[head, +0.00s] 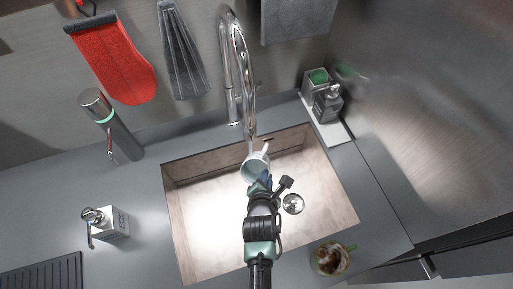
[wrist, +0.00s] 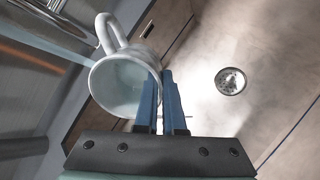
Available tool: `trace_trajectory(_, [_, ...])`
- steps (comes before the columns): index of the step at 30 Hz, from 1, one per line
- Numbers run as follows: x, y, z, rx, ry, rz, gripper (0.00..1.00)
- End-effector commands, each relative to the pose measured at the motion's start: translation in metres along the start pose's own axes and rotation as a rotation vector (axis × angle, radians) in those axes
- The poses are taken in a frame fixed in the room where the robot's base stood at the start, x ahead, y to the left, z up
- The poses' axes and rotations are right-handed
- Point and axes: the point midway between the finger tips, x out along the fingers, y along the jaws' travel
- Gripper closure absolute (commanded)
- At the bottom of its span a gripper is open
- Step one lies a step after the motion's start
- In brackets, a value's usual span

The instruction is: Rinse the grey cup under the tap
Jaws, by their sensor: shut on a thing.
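The grey cup (head: 254,167) is over the sink basin (head: 203,228), just under the end of the chrome tap (head: 236,65). My gripper (head: 262,182) is shut on the cup's wall. In the wrist view the cup (wrist: 122,86) has its open mouth towards the camera and its handle at the upper left. The blue fingers of my gripper (wrist: 165,92) pinch its right side. The cup looks empty inside. I cannot tell whether water is running, or how far the cup is tilted.
A round drain (head: 292,204) lies in the basin. A soap dispenser (head: 106,222) and a tall flask (head: 110,125) stand left. A caddy with a bottle (head: 328,102) stands right. A filled mug (head: 330,259) stands near the front edge. Red and grey cloths hang behind.

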Motion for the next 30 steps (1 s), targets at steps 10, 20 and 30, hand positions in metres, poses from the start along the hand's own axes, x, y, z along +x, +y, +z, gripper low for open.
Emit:
trace_trajectory(10, [-0.023, -0.009, -0.013, -0.001, -0.002, 0.003, 1.00])
trace_trajectory(20, [-0.034, -0.014, -0.021, 0.001, -0.003, 0.005, 1.00])
trace_trajectory(30, [-0.034, -0.014, -0.021, 0.001, -0.003, 0.004, 1.00])
